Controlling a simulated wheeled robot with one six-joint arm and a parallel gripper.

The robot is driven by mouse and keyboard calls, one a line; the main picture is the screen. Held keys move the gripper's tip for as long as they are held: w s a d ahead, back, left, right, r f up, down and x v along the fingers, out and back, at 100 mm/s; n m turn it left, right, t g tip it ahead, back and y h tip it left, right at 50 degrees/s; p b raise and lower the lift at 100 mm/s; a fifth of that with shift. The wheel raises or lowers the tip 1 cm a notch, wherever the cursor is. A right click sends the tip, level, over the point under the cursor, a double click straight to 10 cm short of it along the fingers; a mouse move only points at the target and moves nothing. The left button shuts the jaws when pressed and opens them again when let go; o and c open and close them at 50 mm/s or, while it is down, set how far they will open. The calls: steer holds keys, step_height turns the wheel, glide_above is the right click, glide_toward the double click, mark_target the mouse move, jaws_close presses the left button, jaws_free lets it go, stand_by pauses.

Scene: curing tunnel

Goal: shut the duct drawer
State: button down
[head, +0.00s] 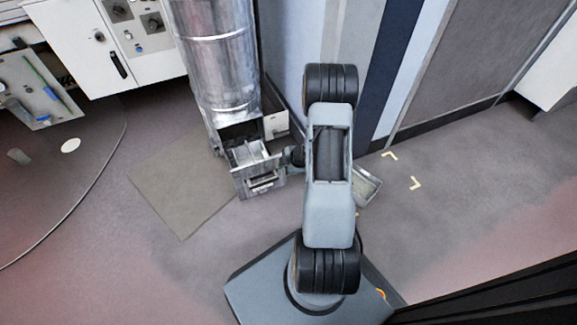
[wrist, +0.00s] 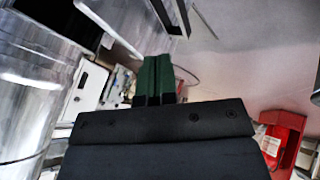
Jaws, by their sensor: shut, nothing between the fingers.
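The duct (head: 215,60) is a tall shiny metal cylinder standing at the upper middle of the head view. It also fills the left side of the wrist view (wrist: 28,90). The duct drawer (head: 262,183) sticks out from the square opening at its base, toward the front, and its hollow inside shows. My gripper (wrist: 157,80) has two green fingers pressed together with nothing between them. In the head view my arm covers most of it; its wrist is just right of the drawer, and I cannot tell whether it touches.
A small flap (head: 276,124) stands beside the duct opening. A shallow tray (head: 367,186) lies right of my arm. A flat mat (head: 180,190) lies left of the drawer. A white cabinet (head: 85,45) stands at upper left. The floor at right is mostly clear.

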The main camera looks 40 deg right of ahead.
steer(key=w+f, duration=0.1)
steer(key=w+f+b, duration=0.2)
steer(key=w, duration=0.1)
steer(key=shift+a+f, duration=0.2)
steer(key=shift+a, duration=0.15)
steer(key=shift+w+d, duration=0.1)
steer(key=shift+w, duration=0.6)
steer(key=shift+w+d+r+b, duration=0.1)
steer(key=shift+w+b, duration=0.2)
steer(key=shift+w, duration=0.05)
